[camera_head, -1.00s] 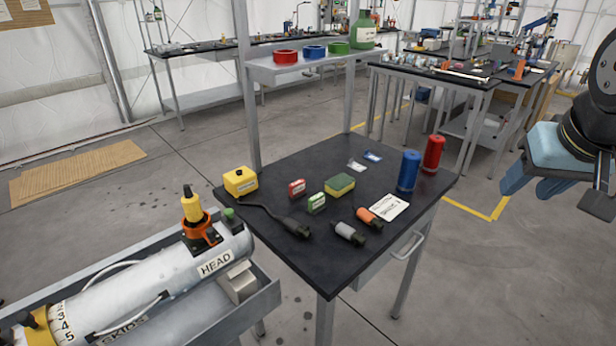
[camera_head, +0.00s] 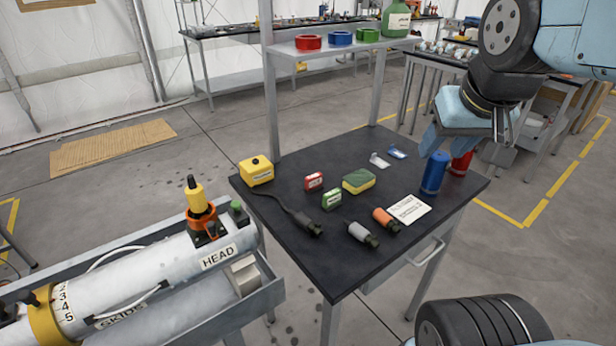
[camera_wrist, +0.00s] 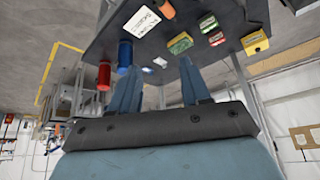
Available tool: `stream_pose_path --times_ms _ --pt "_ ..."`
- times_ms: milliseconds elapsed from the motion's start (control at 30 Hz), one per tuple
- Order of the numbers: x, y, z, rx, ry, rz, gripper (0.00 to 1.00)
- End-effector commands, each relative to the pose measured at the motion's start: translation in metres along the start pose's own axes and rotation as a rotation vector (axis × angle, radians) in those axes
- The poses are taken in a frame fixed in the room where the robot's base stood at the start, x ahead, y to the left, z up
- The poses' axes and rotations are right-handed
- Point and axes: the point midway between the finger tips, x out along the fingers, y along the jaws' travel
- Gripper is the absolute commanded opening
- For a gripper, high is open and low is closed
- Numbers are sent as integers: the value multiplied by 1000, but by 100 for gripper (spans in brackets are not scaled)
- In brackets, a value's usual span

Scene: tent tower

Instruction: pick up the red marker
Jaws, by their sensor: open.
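A red cylinder (camera_head: 461,163), the likeliest red marker, stands upright at the back right corner of the black-topped table (camera_head: 300,262). My gripper partly covers its top in the head view. A blue cylinder (camera_head: 434,174) stands just left of it. In the wrist view, which is upside down, the red cylinder (camera_wrist: 104,75) is to the left of my fingers, beside the blue cylinder (camera_wrist: 125,54). My gripper (camera_head: 440,148) is open and empty, above the table's back right part; it also shows in the wrist view (camera_wrist: 160,75). Contact with either cylinder cannot be told.
The table also holds a sponge (camera_head: 358,181), a red box (camera_head: 314,181), a green box (camera_head: 331,199), a yellow box (camera_head: 256,171), a white card (camera_head: 408,210) and connectors (camera_head: 385,219). A shelf (camera_head: 335,47) with tape rolls is behind. A cylindrical instrument (camera_head: 150,270) lies front left.

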Motion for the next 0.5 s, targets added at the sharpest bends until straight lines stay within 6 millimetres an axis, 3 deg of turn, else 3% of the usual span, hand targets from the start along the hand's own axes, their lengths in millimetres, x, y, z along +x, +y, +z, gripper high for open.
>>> stream_pose_path --times_ms 400,500 --pt "9 -4 -5 -83 -65 29 47" --pt "20 -18 -9 -170 -133 61 47"
